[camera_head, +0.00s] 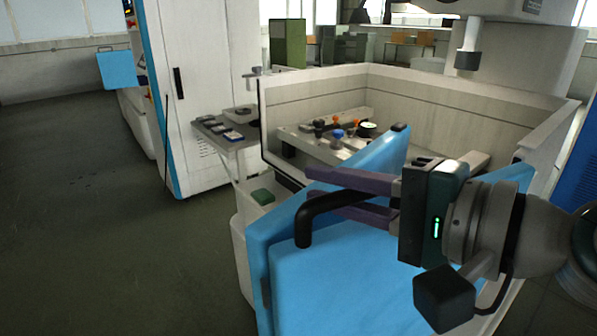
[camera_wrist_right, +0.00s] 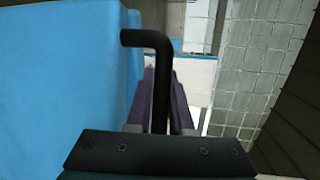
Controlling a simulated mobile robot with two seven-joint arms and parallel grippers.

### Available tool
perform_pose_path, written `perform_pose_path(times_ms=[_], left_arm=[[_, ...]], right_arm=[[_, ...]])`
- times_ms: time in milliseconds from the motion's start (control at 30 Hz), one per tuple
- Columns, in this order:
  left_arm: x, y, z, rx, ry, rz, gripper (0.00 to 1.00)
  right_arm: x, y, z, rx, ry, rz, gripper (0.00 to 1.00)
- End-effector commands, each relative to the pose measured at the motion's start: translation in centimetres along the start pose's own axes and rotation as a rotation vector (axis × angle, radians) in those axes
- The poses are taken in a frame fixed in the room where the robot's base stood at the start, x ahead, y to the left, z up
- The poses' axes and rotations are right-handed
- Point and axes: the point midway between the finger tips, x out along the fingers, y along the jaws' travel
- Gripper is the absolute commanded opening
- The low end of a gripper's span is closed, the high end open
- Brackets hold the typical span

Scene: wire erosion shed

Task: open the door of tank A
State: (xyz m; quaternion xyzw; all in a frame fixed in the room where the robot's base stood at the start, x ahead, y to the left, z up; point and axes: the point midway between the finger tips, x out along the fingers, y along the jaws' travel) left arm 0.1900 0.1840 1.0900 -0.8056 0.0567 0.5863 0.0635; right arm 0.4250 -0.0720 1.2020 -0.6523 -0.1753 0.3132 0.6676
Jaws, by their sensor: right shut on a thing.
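The blue tank door (camera_head: 350,285) fills the lower middle of the head view and the left side of the right wrist view (camera_wrist_right: 60,90). Its black bar handle (camera_head: 318,204) stands off the door face, with a bent end. My right gripper (camera_head: 312,190) has its purple fingers closed around the handle. In the right wrist view the black handle (camera_wrist_right: 161,85) runs between the two fingers and bends left to the door. The tank (camera_head: 440,105) is an open-topped pale box behind the door. I cannot tell how far the door stands open. My left gripper is out of view.
Fixtures with coloured knobs (camera_head: 338,135) lie inside the tank. A machine head (camera_head: 467,55) hangs above it. A white cabinet (camera_head: 205,85) and a small side shelf (camera_head: 232,135) stand to the left. The dark floor (camera_head: 80,210) at left is clear.

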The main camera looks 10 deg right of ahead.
Motion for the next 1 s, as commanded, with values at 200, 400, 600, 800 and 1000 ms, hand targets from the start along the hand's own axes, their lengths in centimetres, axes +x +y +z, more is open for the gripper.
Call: perform_pose_path(times_ms=[200,400,600,800,1000], left_arm=[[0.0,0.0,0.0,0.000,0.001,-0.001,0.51],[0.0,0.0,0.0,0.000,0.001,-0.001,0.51],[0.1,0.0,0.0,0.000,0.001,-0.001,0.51],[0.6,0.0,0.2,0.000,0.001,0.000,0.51],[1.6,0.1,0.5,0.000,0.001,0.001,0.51]], right_arm=[[0.0,0.2,-0.1,-0.001,0.003,0.004,0.23],[0.0,0.1,-0.1,-0.001,0.002,0.003,0.32],[-0.4,0.1,-0.1,-0.001,0.002,0.002,0.32],[-3.5,0.5,-0.1,-0.003,0.003,0.006,0.32],[-7.5,0.5,-0.1,-0.004,0.001,0.007,0.32]])
